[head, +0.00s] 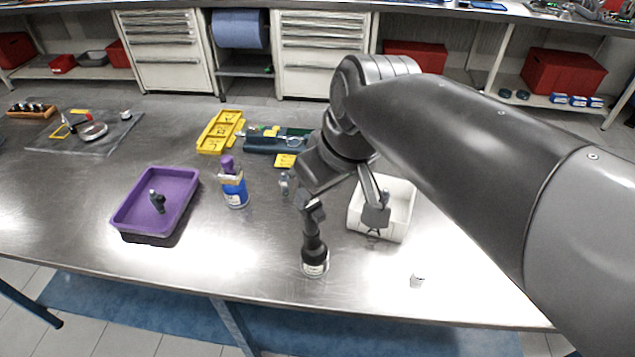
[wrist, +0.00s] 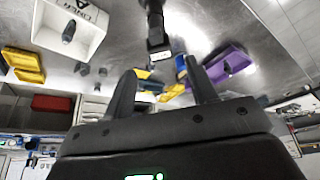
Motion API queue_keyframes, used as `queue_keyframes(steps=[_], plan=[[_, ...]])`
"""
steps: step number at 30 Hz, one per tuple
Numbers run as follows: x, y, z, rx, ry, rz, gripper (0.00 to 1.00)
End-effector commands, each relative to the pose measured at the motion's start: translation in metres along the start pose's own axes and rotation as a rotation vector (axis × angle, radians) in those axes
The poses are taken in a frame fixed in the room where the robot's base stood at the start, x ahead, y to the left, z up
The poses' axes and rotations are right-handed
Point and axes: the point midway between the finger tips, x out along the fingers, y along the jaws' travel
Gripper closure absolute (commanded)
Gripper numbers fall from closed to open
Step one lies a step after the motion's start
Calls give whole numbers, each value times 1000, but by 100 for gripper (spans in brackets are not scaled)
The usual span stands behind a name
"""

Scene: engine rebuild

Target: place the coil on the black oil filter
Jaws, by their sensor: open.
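The coil appears to rest on the filter, but the exact contact is too small to tell. In the wrist view the coil (wrist: 153,8) and the filter (wrist: 159,45) show in line at the top centre. My gripper (wrist: 161,65) is open, with nothing between its fingers; the coil lies beyond the fingertips. In the head view my arm partly covers the area behind the coil.
A white bin (head: 356,222) with a dark part inside stands right of the coil. A purple tray (head: 128,212) holding a small dark part lies left. A small pale piece (head: 417,280) lies front right. The table's front edge is close.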

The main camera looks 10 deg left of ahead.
Motion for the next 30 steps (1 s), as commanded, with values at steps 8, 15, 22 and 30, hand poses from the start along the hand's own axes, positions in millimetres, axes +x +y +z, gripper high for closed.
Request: queue_keyframes(steps=[8,15,22,30], plan=[[-27,0,0,0,0,0,48],[-28,19,18,83,7,43,48],[-26,88,109,477,54,232,48],[-21,113,168,710,93,336,48]])
